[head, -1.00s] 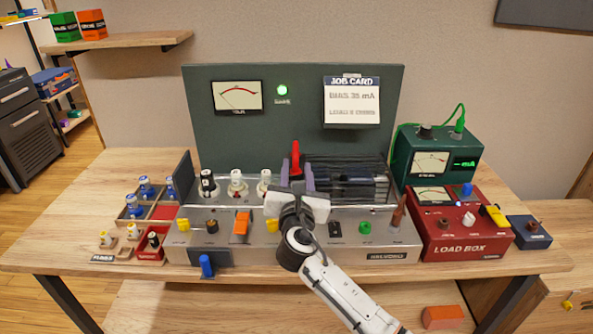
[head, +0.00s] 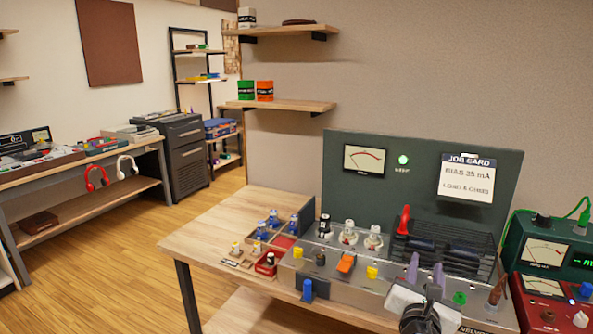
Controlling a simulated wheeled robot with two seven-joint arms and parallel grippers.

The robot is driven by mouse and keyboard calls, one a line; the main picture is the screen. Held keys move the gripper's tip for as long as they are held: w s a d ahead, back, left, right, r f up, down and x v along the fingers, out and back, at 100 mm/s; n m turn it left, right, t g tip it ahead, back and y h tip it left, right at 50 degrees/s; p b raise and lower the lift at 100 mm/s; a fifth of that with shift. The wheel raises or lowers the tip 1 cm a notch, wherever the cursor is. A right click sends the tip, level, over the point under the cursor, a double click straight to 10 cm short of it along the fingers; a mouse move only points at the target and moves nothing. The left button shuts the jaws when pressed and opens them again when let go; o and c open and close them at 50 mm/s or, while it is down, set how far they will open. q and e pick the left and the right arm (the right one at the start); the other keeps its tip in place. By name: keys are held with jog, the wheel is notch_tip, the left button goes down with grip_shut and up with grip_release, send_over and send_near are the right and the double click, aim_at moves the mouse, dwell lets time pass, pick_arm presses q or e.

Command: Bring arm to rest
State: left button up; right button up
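My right gripper (head: 426,264) is at the lower right of the head view, in front of the amplifier chassis (head: 335,282). Its two purple-grey fingers stand apart with nothing seen between them. A red handle (head: 403,220) stands upright behind it on the chassis, apart from the fingers. Most of my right arm is cut off by the bottom edge. My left gripper is not in view.
The workbench (head: 215,225) holds a tube tray (head: 291,228), a green meter box (head: 540,245) and a red load box (head: 545,300). A wall shelf (head: 290,105) is above. Open wood floor (head: 130,250) lies left, before a side desk (head: 95,205).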

jog(key=s+a+f+m+g+y, duration=0.25)
jog(key=s+f+m, duration=0.4)
jog(key=f, duration=0.45)
jog(key=s+a+f+m+g+y, duration=0.25)
jog(key=s+f+m+y, duration=0.2)
jog(key=s+f, duration=0.55)
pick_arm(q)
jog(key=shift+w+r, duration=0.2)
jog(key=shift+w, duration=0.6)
pick_arm(e)
jog(key=s+a+f+m+g+y, duration=0.1)
jog(key=s+a+f+m, duration=0.1)
jog(key=s+m, duration=0.3)
jog(key=s+a+f+m+y, duration=0.1)
jog(key=s+f+m, duration=0.3)
jog(key=s, duration=0.4)
jog(key=s+a+f+m+g+y, duration=0.1)
jog(key=s+a+f+m, duration=0.2)
jog(key=s+m, duration=0.3)
jog(key=shift+s+a+f+m+g, duration=0.2)
jog(key=shift+a+f+m+g, duration=0.1)
jog(key=shift+f, duration=0.1)
